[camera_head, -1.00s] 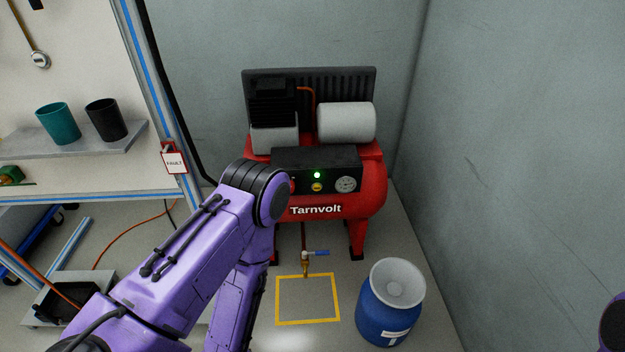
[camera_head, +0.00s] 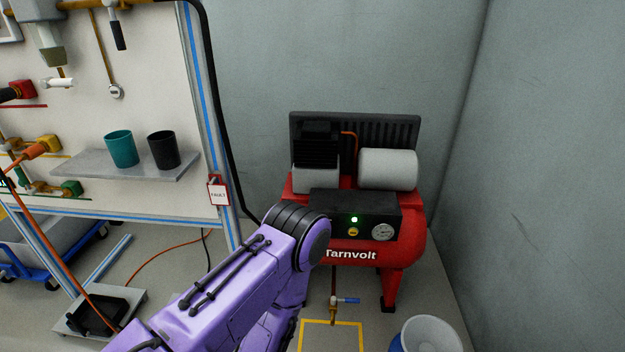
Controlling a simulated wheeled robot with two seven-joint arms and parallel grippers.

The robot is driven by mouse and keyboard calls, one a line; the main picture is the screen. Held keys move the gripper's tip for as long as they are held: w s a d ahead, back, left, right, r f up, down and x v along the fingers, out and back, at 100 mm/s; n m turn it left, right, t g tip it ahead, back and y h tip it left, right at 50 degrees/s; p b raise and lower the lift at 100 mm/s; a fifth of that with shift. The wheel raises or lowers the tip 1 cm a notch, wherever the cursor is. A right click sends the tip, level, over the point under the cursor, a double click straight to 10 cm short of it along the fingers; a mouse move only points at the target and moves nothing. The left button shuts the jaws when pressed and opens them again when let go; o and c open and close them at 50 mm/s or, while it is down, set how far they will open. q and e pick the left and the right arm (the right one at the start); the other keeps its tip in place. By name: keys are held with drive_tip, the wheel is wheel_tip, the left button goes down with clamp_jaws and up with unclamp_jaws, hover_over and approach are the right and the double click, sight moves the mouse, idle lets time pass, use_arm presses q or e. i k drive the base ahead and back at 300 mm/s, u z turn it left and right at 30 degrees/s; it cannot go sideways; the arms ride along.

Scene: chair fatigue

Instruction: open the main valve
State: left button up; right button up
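Several valve-like fittings show, and I cannot tell from any label which is the main valve. A black-handled fitting (camera_head: 117,32) hangs from the brass-coloured pipe (camera_head: 85,5) at the top left, its handle pointing down. A small valve with a blue lever (camera_head: 348,300) sits below the red Tarnvolt compressor (camera_head: 366,255), its lever lying level. My purple left arm rises from the bottom and covers part of the compressor's left side. Neither of my grippers is in view.
A panel with a grey shelf (camera_head: 120,172) holds a teal cup (camera_head: 121,149) and a black cup (camera_head: 163,150). A red-edged FAULT tag (camera_head: 218,191) hangs at its edge. A blue drum (camera_head: 428,335) stands front right, beside a yellow floor square (camera_head: 331,322). An orange hose (camera_head: 160,248) crosses the floor.

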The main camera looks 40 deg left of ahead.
sight(115, 25)
drive_tip(key=u, duration=1.85)
drive_tip(key=k, duration=0.7)
drive_tip(key=u, duration=0.5)
drive_tip(key=i, duration=1.55)
drive_tip(key=z, duration=0.7)
